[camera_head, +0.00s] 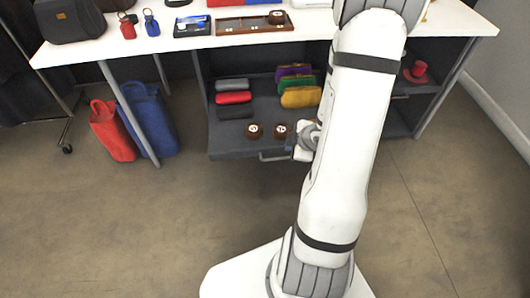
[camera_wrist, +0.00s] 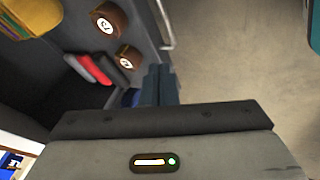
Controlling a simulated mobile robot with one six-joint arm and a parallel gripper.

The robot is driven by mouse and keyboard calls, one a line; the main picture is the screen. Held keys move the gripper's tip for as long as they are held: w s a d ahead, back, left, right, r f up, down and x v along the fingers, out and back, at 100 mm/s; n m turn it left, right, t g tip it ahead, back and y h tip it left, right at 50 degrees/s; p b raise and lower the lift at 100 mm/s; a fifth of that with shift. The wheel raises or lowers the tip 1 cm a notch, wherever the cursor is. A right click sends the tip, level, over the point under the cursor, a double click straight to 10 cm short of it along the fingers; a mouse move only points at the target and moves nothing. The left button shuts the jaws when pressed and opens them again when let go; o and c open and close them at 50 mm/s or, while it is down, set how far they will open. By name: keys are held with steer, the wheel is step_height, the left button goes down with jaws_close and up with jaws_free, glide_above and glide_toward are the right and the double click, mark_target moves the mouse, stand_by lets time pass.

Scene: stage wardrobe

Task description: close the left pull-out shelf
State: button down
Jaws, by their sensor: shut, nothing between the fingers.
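The left pull-out shelf (camera_head: 228,141) is a dark grey tray under the white table, and it sticks out toward me. Its metal bar handle (camera_head: 272,157) is on the front edge; the handle also shows in the wrist view (camera_wrist: 166,32). On the shelf are two brown round items (camera_head: 254,131), dark and red pouches (camera_head: 233,98) at left, and purple, green and yellow pouches (camera_head: 300,97) at right. My gripper (camera_wrist: 158,84) is shut and empty, close to the shelf's front. In the head view my arm partly hides it; contact cannot be told.
Red (camera_head: 112,132) and blue (camera_head: 148,118) bags stand on the floor left of the shelf. The white tabletop (camera_head: 150,48) carries a dark bag, key tags and cases. A right compartment holds a red hat (camera_head: 417,72). The floor in front is clear.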

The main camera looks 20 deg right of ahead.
step_height(320, 180, down, 3)
steer(key=a+y, duration=0.1)
steer(key=n+b, duration=0.1)
steer(key=b, duration=0.5)
glide_toward(266, 152)
steer(key=f, duration=0.1)
steer(key=w+a+f, duration=0.1)
steer(key=f, duration=0.2)
steer(key=shift+w+a+f, duration=0.15)
steer(key=shift+w+a, duration=0.05)
steer(key=shift+a, duration=0.05)
steer(key=shift+w+d, duration=0.2)
steer(key=shift+w, duration=0.5)
